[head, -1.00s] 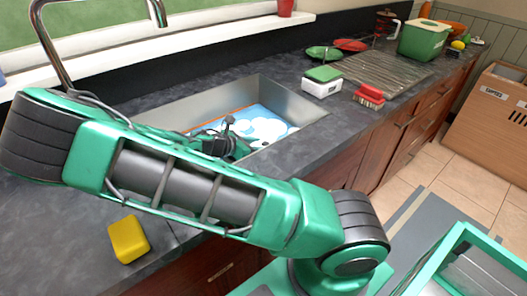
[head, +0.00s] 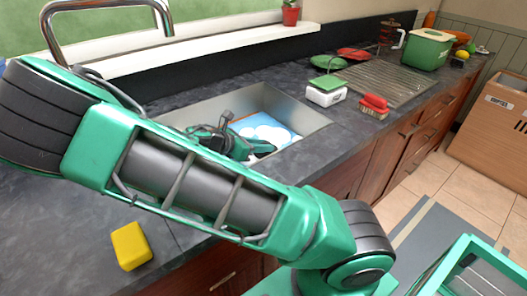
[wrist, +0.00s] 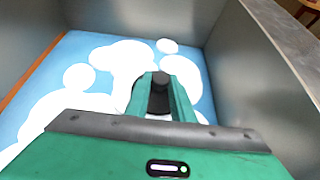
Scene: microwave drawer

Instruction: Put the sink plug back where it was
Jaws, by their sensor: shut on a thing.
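The sink plug (wrist: 160,80) is a small dark piece between my gripper's fingertips in the wrist view. My gripper (wrist: 160,92) is shut on it, inside the sink basin. The sink (head: 308,112) is a grey metal basin set in the dark counter. A blue and white picture-like surface (wrist: 95,62) covers its bottom, and it also shows in the head view (head: 270,130). In the head view my arm hides the near part of the basin, and the plug cannot be made out. No drain hole shows.
The basin walls (wrist: 262,70) rise close to my gripper. A tap (head: 105,10) arches at the upper left. A yellow sponge (head: 131,246) lies on the near counter.

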